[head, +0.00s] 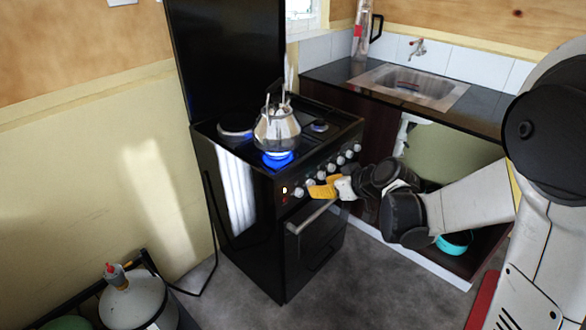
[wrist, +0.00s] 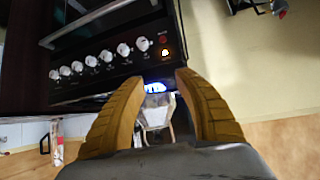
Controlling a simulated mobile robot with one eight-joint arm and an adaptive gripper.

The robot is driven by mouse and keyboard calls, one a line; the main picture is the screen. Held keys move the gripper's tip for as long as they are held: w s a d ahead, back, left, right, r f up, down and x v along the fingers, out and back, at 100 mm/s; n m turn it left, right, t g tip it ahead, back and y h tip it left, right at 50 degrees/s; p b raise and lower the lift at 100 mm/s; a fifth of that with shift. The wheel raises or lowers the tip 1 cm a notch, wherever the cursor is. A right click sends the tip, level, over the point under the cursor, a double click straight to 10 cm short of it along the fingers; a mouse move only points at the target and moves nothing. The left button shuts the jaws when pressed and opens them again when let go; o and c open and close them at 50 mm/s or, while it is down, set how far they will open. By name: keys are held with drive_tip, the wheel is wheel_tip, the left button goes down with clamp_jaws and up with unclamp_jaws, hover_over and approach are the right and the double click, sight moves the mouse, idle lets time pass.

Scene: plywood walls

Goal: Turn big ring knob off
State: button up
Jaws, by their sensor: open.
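A black stove (head: 255,235) has a row of several silver knobs (head: 341,160) along its front panel; which one is the big ring knob is not marked. A blue flame (head: 278,159) burns at the front burner under a metal kettle (head: 277,132).
The oven door handle (head: 311,217) runs below the knobs, close under my gripper. A counter with a sink (head: 410,84) stands to the right, with an open cupboard holding a turquoise bowl (head: 454,243). A gas bottle (head: 137,302) stands at lower left. The floor before the stove is clear.

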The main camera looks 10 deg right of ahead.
drive_tip(key=w+f+n+y, duration=0.1)
drive_tip(key=w+f, duration=0.4)
drive_tip(key=n+t+y, duration=0.1)
drive_tip(key=n+t, duration=0.1)
approach(301, 193)
drive_tip(key=b+x, duration=0.1)
drive_tip(key=x, duration=0.8)
drive_tip(key=shift+w+f, duration=0.1)
drive_tip(key=shift+f, duration=0.2)
drive_tip(key=shift+w+a+f+b, duration=0.1)
drive_tip(key=shift+w+a+b, duration=0.2)
drive_tip(key=shift+w, duration=0.2)
clamp_jaws()
